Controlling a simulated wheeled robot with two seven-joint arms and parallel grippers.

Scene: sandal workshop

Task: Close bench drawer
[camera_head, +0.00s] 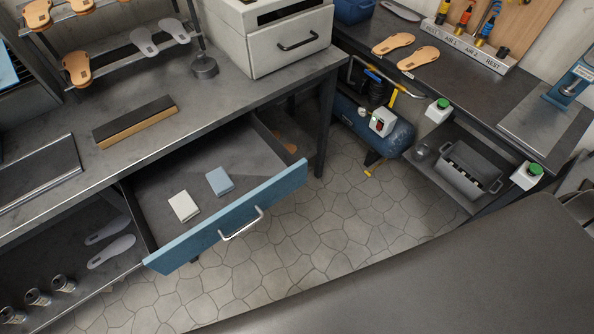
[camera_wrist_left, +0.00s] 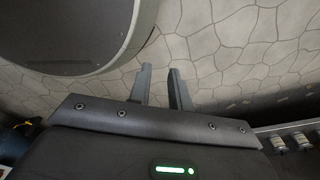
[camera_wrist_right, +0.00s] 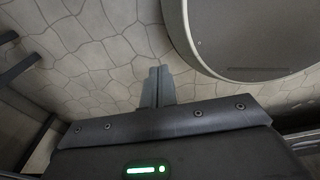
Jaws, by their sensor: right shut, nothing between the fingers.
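The bench drawer (camera_head: 228,225) has a blue front with a silver bar handle (camera_head: 241,224). It stands pulled out from under the grey workbench (camera_head: 150,151). A white block-like item (camera_head: 184,206) and a blue one (camera_head: 219,181) lie inside it. My left gripper (camera_wrist_left: 160,84) shows in the left wrist view with its two fingers apart, empty, above the stone floor. My right gripper (camera_wrist_right: 158,84) shows in the right wrist view with its fingers together and nothing between them, also above the floor. Neither gripper shows in the head view or touches the drawer.
A grey box unit (camera_head: 276,38) with its own handle stands on the bench. A blue compressor (camera_head: 372,125) sits under the right-hand bench. The stone floor (camera_head: 310,232) in front of the drawer is clear. Several cans (camera_head: 37,297) and insoles (camera_head: 110,250) lie on the lower shelf.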

